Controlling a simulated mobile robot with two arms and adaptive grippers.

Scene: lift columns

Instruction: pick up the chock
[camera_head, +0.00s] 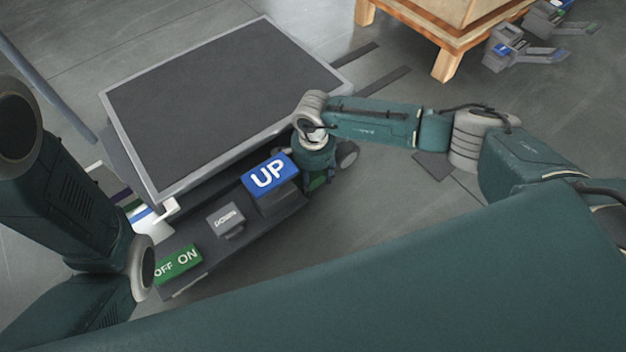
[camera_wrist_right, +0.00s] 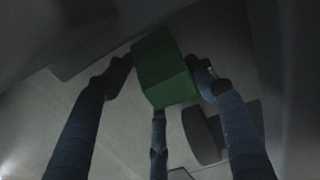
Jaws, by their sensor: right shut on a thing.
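The chock (camera_wrist_right: 163,70) is a green block in the middle of the right wrist view. My right gripper (camera_wrist_right: 160,82) is shut on it, with fingers against its left and right sides and a further finger below it. In the head view a small green patch of the chock (camera_head: 318,183) shows under my right wrist, beside the lift table's front right corner; the wrist covers most of it. I cannot tell whether the chock touches the floor. My left arm comes in from the left, but its gripper does not show.
A lift table with a dark top (camera_head: 225,95) stands close to the chock, with a wheel (camera_head: 347,155) beside it. A control panel carries a blue UP button (camera_head: 268,174), a grey DOWN button (camera_head: 226,219) and a green OFF/ON switch (camera_head: 178,264).

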